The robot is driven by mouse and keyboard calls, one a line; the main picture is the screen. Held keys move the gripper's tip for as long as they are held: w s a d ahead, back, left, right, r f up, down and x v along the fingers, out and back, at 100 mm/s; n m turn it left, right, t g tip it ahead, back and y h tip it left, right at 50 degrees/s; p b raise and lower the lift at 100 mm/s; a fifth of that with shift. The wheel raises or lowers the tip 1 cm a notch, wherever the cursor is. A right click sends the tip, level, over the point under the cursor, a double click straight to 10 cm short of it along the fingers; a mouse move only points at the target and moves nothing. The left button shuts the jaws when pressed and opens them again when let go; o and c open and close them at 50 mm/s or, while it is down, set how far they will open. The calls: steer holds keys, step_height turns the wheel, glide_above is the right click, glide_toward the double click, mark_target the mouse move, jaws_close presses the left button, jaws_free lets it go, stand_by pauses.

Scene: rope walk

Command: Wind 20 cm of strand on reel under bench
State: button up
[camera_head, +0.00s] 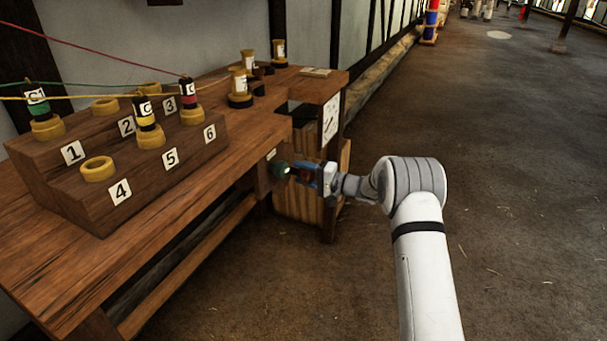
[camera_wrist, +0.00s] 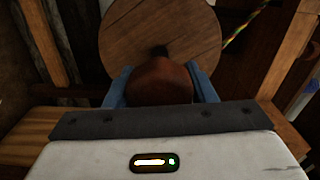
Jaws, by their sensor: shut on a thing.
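In the wrist view, a round wooden reel (camera_wrist: 135,38) faces me, its disc filling the upper middle. My gripper (camera_wrist: 160,85) has its blue fingers on either side of a reddish-brown knob (camera_wrist: 158,80) in front of the disc, and is shut on it. A dark stub shows between the knob and the disc. A multicoloured strand (camera_wrist: 236,24) runs up to the right from the reel's edge. In the head view, my gripper (camera_head: 305,174) is at the right end of the wooden bench (camera_head: 240,165), just below its top. The reel's winding is hidden there.
A stepped rack (camera_head: 75,200) with numbered places and several bobbins stands on the bench, with coloured strands running off left. More bobbins (camera_head: 240,88) stand at the back. A wooden crate (camera_head: 297,203) is under the bench end. The floor (camera_head: 510,190) to the right is clear.

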steer(key=m+p, duration=0.1)
steer(key=m, duration=0.3)
steer(key=shift+d, duration=0.2)
steer(key=m+p, duration=0.2)
steer(key=m, duration=0.2)
steer(key=shift+m, duration=0.3)
steer(key=m+p, duration=0.2)
steer(key=m, duration=0.3)
steer(key=shift+p, duration=0.35)
steer(key=shift+f+m+p, duration=0.1)
steer(key=shift+m+p, duration=0.7)
steer(key=shift+m, duration=1.1)
steer(key=o, duration=1)
steer(key=shift+a, duration=0.15)
steer(key=shift+c, duration=0.2)
steer(key=p+v, duration=0.1)
steer(key=v, duration=0.7)
steer(key=shift+p, duration=0.3)
